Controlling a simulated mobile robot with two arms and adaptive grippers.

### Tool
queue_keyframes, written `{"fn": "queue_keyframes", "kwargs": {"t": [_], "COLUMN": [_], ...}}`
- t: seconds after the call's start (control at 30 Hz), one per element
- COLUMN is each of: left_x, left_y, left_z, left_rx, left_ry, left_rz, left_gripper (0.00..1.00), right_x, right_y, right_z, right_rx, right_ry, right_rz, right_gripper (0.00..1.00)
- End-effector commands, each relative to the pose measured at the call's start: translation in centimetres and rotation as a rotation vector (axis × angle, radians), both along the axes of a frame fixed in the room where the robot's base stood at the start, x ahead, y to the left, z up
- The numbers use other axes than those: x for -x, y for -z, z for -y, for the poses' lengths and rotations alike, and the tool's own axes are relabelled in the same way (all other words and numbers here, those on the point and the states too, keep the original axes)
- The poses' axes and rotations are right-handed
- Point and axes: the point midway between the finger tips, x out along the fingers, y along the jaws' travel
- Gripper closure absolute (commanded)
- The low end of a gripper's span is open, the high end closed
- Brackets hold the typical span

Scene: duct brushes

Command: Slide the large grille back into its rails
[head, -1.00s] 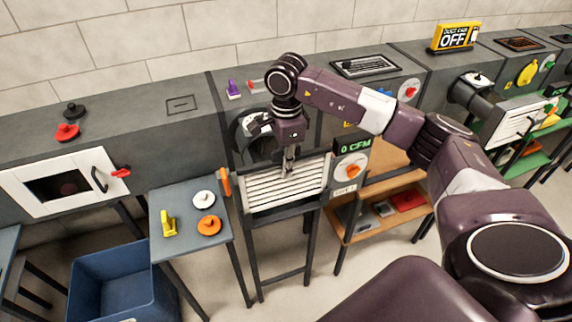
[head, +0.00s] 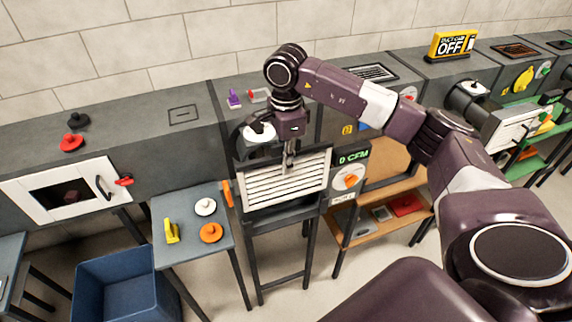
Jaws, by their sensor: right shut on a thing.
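The large grille (head: 286,187) is a white slatted panel in a dark frame, standing nearly upright in front of the grey duct unit, above a dark stand (head: 280,216). My right gripper (head: 290,166) points down and is shut on the grille's upper edge. The duct opening behind it is partly hidden by the grille and my arm; a white round part (head: 260,133) shows there. I cannot tell whether the grille's edges sit in the rails. My left gripper is not in view.
A small grey table (head: 192,252) at the left holds a yellow brush (head: 171,231), a white knob (head: 205,207) and an orange knob (head: 211,232). A blue bin (head: 125,285) stands on the floor. A "0 CFM" display (head: 353,157) and dial are right of the grille.

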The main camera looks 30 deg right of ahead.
Motion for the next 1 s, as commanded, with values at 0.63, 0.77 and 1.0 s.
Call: {"fn": "queue_keyframes", "kwargs": {"t": [0.63, 0.77, 1.0], "left_x": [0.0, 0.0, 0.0], "left_y": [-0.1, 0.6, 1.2], "left_z": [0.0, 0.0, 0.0], "left_rx": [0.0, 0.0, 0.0], "left_ry": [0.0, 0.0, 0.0], "left_rz": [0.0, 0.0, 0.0], "left_gripper": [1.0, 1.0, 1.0], "right_x": [0.0, 0.0, 0.0], "right_y": [-0.4, 0.4, 1.1], "right_z": [0.0, 0.1, 0.1], "right_rx": [0.0, -0.001, -0.003], "right_ry": [0.0, 0.0, 0.0], "right_rz": [0.001, 0.001, 0.002], "right_gripper": [1.0, 1.0, 1.0]}}
